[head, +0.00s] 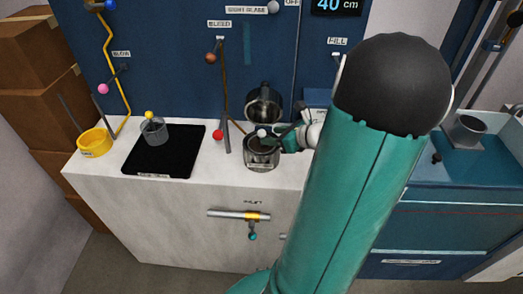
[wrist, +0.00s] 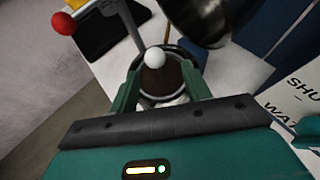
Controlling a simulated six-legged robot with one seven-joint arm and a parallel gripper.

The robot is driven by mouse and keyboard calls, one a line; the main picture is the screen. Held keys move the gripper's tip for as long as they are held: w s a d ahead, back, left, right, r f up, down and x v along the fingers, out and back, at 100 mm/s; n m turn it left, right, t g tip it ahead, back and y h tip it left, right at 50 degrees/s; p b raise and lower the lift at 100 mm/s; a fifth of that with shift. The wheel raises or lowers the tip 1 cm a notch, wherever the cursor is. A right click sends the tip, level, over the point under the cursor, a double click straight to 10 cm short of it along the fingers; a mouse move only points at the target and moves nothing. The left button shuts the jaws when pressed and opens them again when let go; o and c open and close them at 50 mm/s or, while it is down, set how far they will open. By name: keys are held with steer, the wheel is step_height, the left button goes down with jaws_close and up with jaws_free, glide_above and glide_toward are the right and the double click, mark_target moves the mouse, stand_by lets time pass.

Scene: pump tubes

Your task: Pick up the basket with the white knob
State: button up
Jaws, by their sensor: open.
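The white knob (head: 262,133) shows above a round metal vessel (head: 262,160) on the white counter, left of my arm. In the wrist view the white knob (wrist: 154,57) stands over a round, dark brown interior (wrist: 160,80), which appears to be the basket. My gripper (wrist: 157,80) is open, with one green finger on each side of the knob and the round rim. In the head view my gripper (head: 283,137) is beside the knob, partly hidden by my arm. I cannot tell whether the fingers touch the rim.
A red knob (head: 217,134) on a grey bar stands just left. A shiny metal pot (head: 264,103) is close behind, and looms near in the wrist view (wrist: 205,15). A black mat (head: 165,160) holds a grey cup (head: 154,131) with a yellow knob. A yellow bowl (head: 94,143) is far left.

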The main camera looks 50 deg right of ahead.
mark_target(255, 146)
steer(key=x, duration=0.5)
steer(key=shift+w+a+f, duration=0.2)
steer(key=shift+a+f, duration=0.05)
steer(key=shift+f, duration=0.2)
jaws_close()
